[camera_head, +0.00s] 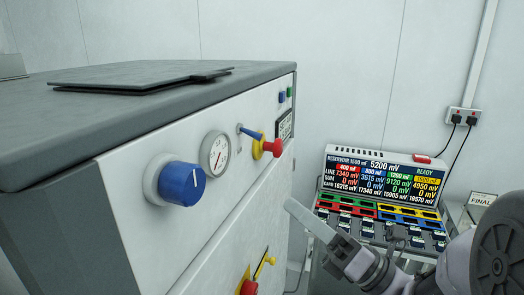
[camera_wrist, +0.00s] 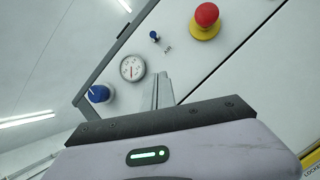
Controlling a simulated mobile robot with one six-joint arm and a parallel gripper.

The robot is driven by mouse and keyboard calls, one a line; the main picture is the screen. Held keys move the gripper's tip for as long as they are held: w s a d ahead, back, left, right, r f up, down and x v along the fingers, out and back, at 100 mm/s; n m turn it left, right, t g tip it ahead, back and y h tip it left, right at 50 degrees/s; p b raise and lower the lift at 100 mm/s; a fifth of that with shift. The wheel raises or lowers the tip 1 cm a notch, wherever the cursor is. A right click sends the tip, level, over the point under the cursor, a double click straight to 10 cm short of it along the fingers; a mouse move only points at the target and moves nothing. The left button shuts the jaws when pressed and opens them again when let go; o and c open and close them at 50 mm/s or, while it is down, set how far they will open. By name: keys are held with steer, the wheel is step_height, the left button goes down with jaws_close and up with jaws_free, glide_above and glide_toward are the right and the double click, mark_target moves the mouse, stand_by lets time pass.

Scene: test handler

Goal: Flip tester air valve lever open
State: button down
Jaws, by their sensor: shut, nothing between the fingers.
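A small lever with a blue handle (camera_head: 250,133) sits on the tester's front panel, right of a round white gauge (camera_head: 215,155). In the wrist view the blue lever (camera_wrist: 154,36) is small and lies beyond the fingers, above the gauge (camera_wrist: 132,67). My gripper (camera_head: 294,207) is shut and empty, in front of and below the blue lever in the head view. Its closed fingers (camera_wrist: 162,88) point toward the panel, apart from the lever.
A large blue knob (camera_head: 182,184) is left of the gauge. A red and yellow mushroom button (camera_head: 270,147) is close beside the blue lever. A display unit (camera_head: 382,175) with coloured slots stands at the right. The air before the panel looks clear.

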mark_target(251, 133)
steer(key=w+a+r+p, duration=0.4)
steer(key=w+a+r, duration=0.2)
steer(key=r, duration=0.1)
steer(key=shift+a+r, duration=0.15)
steer(key=shift+r, duration=0.25)
steer(key=shift+r+p, duration=0.15)
steer(key=shift+p, duration=0.35)
